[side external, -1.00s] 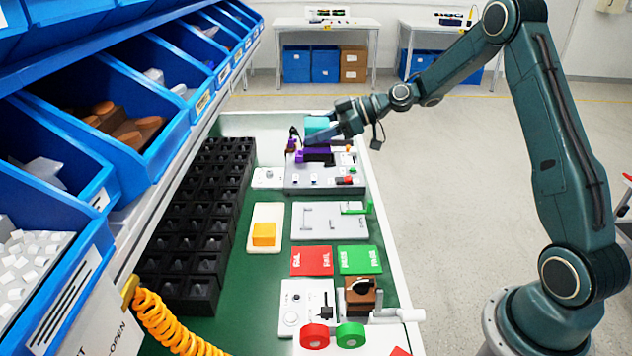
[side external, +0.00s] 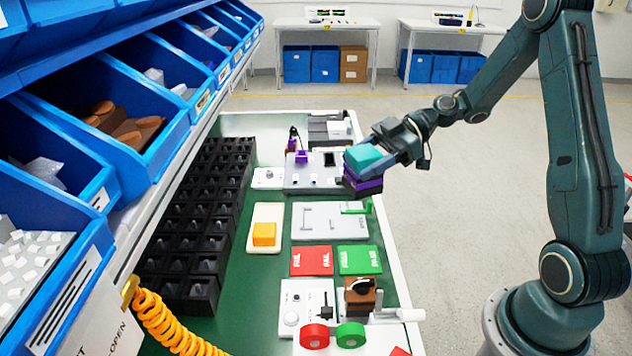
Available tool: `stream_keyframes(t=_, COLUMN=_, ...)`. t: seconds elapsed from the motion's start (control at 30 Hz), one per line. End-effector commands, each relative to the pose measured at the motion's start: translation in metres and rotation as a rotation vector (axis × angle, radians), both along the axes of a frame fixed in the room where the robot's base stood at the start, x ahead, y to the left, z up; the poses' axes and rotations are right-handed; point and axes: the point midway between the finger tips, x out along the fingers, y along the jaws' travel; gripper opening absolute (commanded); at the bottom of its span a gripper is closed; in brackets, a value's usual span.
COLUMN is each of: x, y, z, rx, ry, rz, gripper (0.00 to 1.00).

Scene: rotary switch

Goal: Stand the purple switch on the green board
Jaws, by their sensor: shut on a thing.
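My gripper (side external: 372,172) is shut on the purple switch (side external: 370,187), which has dark parts and sits low between the fingers. A teal block-like piece (side external: 363,157) shows just above it at the gripper's end; I cannot tell what it belongs to. The switch is held in the air beside the right end of the grey test fixture (side external: 310,183). The green board (side external: 359,260), with white lettering, lies flat nearer the camera, right of a red board. It is bare and apart from the switch. The fingertips are partly hidden.
The red board (side external: 312,261) lies left of the green one. A grey plate with a green lever (side external: 355,207) lies between the fixture and the boards. Nearer stand a brown block (side external: 361,297) and red and green discs (side external: 350,335). Black trays (side external: 190,293) fill the left side.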

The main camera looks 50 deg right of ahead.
Motion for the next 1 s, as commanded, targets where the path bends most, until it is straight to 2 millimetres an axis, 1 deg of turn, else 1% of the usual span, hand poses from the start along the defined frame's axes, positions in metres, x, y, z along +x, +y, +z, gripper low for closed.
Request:
stream_keyframes(t=0.03, x=-0.007, y=0.002, z=0.002, rx=0.004, ry=-0.005, rz=0.014, gripper=0.31)
stream_keyframes(t=0.13, x=-0.015, y=0.004, z=0.003, rx=0.008, ry=-0.011, rz=0.035, gripper=0.31)
stream_keyframes(t=0.33, x=-0.018, y=0.005, z=0.003, rx=0.011, ry=-0.012, rz=0.043, gripper=0.31)
stream_keyframes(t=0.47, x=-0.018, y=0.005, z=-0.003, rx=0.013, ry=-0.011, rz=0.042, gripper=0.31)
stream_keyframes(t=0.57, x=-0.018, y=0.005, z=-0.013, rx=0.015, ry=-0.009, rz=0.042, gripper=0.31)
stream_keyframes(t=0.67, x=-0.018, y=0.005, z=-0.027, rx=0.014, ry=-0.008, rz=0.042, gripper=0.31)
stream_keyframes(t=1.0, x=-0.018, y=0.005, z=-0.081, rx=0.014, ry=-0.008, rz=0.042, gripper=0.31)
